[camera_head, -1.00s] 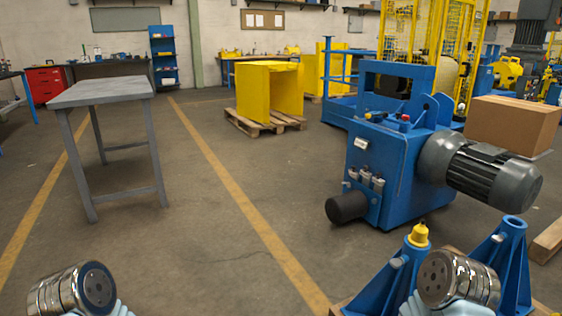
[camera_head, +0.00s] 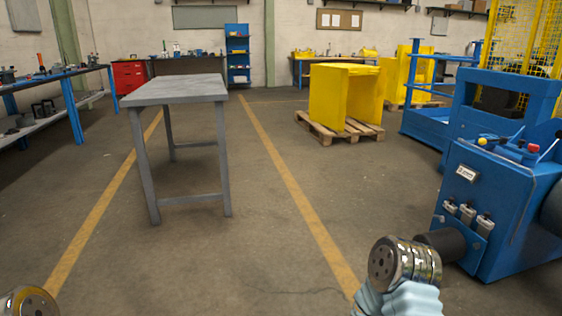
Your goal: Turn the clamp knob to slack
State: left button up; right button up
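I cannot make out a clamp knob for certain in the head view. A blue machine (camera_head: 502,205) stands at the right edge, with small red and yellow knobs (camera_head: 519,144) on its top and a dark cylinder (camera_head: 445,245) jutting from its lower left. Of my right arm only a metal wrist joint (camera_head: 405,262) shows at the lower right, in front of the machine. Of my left arm only a bit of a metal joint (camera_head: 28,302) shows in the bottom left corner. The fingers of both grippers are out of view.
A grey table (camera_head: 175,92) stands left of centre. A yellow housing (camera_head: 345,95) sits on a wooden pallet (camera_head: 340,133). A workbench (camera_head: 70,75) runs along the left edge. The floor between the table and the blue machine is clear, with yellow lines (camera_head: 290,185).

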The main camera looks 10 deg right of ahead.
aim_at(533, 149)
jog(key=i+z, duration=0.1)
jog(key=i, duration=0.7)
jog(key=i+j+z, duration=0.1)
jog(key=i, duration=0.7)
jog(key=i+l+z, duration=0.15)
jog(key=i+z, duration=0.15)
jog(key=i, duration=0.25)
jog(key=i+z, duration=0.25)
jog(key=i, duration=0.3)
jog(key=i+j+z, duration=0.1)
jog(key=i+z, duration=0.2)
jog(key=i, duration=0.25)
jog(key=i+j+z, duration=0.25)
jog(key=i, duration=0.3)
jog(key=i+z, duration=0.4)
jog(key=i, duration=0.2)
jog(key=i+j+z, duration=0.2)
jog(key=i+z, duration=0.4)
jog(key=z, duration=0.3)
jog(key=i+j+z, duration=0.15)
jog(key=z, duration=0.3)
jog(key=i+j+z, duration=0.1)
jog(key=z, duration=0.35)
jog(key=i+j+z, duration=0.1)
jog(key=z, duration=0.35)
jog(key=j, duration=0.1)
